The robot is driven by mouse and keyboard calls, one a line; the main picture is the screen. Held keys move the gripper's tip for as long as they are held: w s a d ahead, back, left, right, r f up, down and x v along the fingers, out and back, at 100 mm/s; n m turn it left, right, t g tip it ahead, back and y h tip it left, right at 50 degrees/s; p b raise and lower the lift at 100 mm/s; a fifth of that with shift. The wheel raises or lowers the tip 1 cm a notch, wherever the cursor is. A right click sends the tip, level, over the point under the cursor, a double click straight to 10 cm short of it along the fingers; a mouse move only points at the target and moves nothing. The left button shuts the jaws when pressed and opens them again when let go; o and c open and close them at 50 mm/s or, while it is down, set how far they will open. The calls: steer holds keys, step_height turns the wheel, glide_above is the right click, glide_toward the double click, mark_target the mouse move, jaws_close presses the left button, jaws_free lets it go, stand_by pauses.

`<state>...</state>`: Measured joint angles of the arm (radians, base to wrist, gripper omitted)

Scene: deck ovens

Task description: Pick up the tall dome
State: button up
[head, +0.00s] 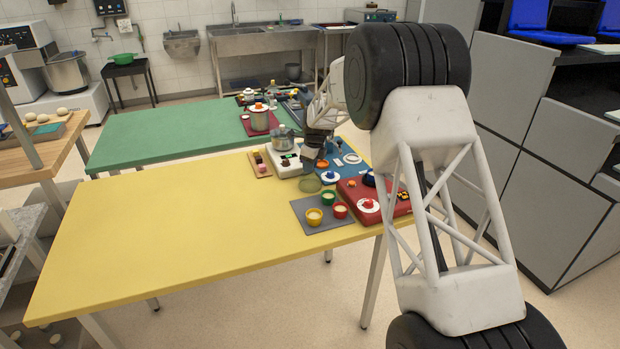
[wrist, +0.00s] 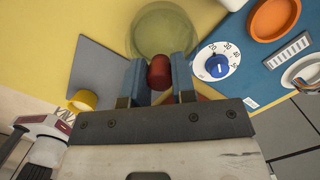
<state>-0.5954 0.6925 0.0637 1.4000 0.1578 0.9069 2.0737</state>
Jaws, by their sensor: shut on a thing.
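The dome (wrist: 163,30) is a see-through, yellow-green round cover with a red knob (wrist: 160,72) on top. In the head view the dome (head: 309,184) shows near the right part of the yellow table, left of a white dial. My gripper (wrist: 160,80) is above it, with its two blue-grey fingers shut on the red knob from both sides. In the head view my gripper is small and its fingertips are hard to make out. I cannot tell whether the dome's rim touches the table.
A white dial with a blue knob (wrist: 217,66) and an orange dish (wrist: 274,18) lie on a blue mat to the right. A grey mat (head: 334,219) holds yellow, green and red cups. A red board (head: 385,207) stands beside it. The yellow table's left part (head: 160,230) is clear.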

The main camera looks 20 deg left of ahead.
step_height(320, 180, up, 18)
steer(key=shift+r, duration=0.1)
stand_by(0.9)
stand_by(0.6)
steer(key=w+d+f, duration=0.2)
steer(key=d, duration=0.5)
steer(key=w+d+f, duration=0.2)
steer(key=d, duration=0.5)
steer(key=w+d+f, duration=0.2)
steer(key=w+d, duration=0.1)
steer(key=d, duration=0.5)
steer(key=shift+w, duration=0.1)
steer(key=shift+f, duration=0.15)
steer(key=shift+f, duration=3)
steer(key=shift+f, duration=0.2)
